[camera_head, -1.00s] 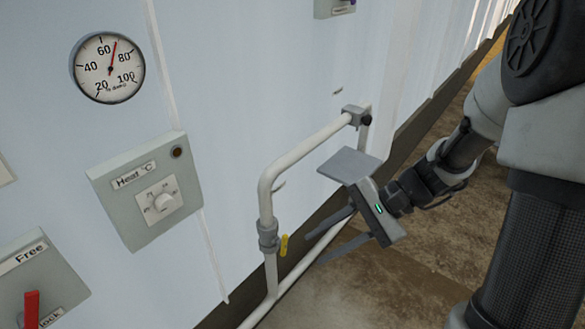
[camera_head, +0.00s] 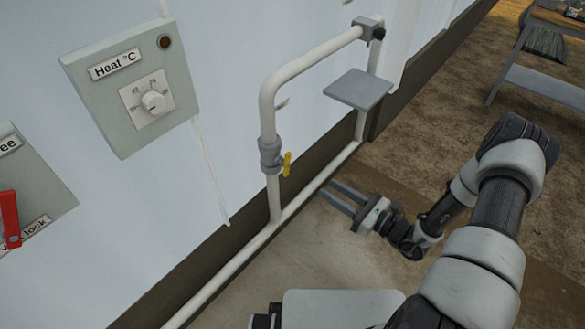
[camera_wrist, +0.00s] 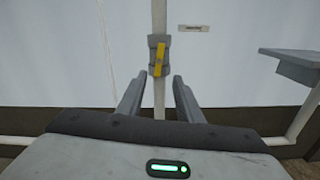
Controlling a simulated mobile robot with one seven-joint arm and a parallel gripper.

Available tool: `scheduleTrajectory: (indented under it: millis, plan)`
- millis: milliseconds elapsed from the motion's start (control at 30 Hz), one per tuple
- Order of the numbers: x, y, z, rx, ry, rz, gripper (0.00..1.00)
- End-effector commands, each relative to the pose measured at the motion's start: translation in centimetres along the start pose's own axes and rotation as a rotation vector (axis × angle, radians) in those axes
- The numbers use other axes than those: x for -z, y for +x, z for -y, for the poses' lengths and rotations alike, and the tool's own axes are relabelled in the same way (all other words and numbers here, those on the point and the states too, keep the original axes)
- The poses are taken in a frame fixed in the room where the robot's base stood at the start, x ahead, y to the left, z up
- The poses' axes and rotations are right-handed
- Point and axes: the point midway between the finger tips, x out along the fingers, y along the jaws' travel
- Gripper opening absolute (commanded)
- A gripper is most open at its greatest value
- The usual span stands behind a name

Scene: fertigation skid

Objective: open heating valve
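The heating valve is a grey body (camera_head: 270,155) on the vertical part of a white pipe, with a small yellow handle (camera_head: 287,165). In the wrist view the yellow handle (camera_wrist: 160,59) stands nearly upright on the grey valve, ahead of my gripper and centred between its fingers. My gripper (camera_head: 341,197) is open and empty, to the right of the valve and lower in the head view. In the wrist view my gripper (camera_wrist: 158,92) has its two fingers apart, with the white pipe (camera_wrist: 160,100) showing between them. No finger touches the handle.
A grey plate (camera_head: 358,89) juts out right of the valve and also shows in the wrist view (camera_wrist: 292,64). A heat dial panel (camera_head: 135,90) and a red lever (camera_head: 9,218) are on the wall at left. A low white pipe (camera_head: 235,265) runs along the wall.

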Motion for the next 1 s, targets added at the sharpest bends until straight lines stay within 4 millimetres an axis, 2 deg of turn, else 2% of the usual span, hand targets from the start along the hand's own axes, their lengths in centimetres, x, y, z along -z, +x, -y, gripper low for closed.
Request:
scheduleTrajectory:
  millis: [400,600,800,1000]
  plan:
    - [0.1,9.2,-0.2,-0.007,-0.002,-0.001,0.33]
    - [0.1,12.9,-0.2,-0.006,-0.003,-0.001,0.33]
    - [0.1,14.8,-0.1,-0.004,-0.001,-0.002,0.33]
    - [0.0,15.3,-0.1,-0.002,-0.001,-0.002,0.33]
